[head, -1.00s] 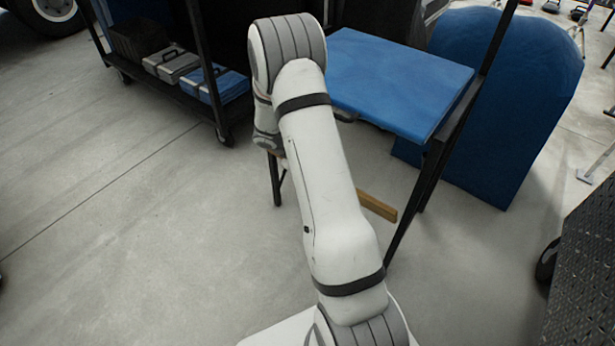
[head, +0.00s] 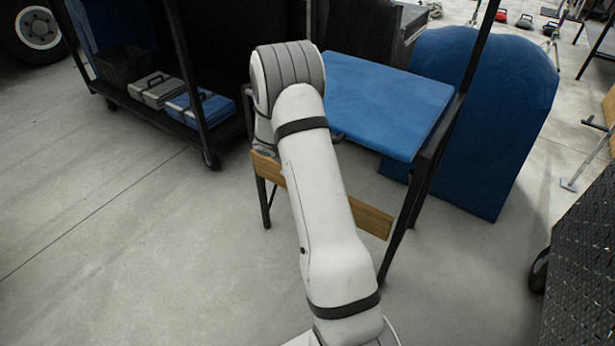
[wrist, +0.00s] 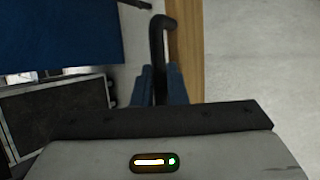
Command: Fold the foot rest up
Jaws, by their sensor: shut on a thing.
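The foot rest is a wooden board (head: 365,212) across the front of the blue-seated folding chair (head: 385,105), with its broad face showing in the head view. My arm covers its middle. In the wrist view the board (wrist: 187,50) runs upright in the picture, just right of a black bar with a curved end (wrist: 158,40). My gripper (wrist: 160,85) is shut on this black bar, its blue fingers on either side. How the bar joins the board is hidden. The head view hides my gripper behind my arm.
A dark cart (head: 150,110) with grey and blue cases stands at the left. A blue rounded panel (head: 490,120) stands behind the chair at the right. A dark patterned box (head: 585,270) is at the lower right. The floor at left is clear.

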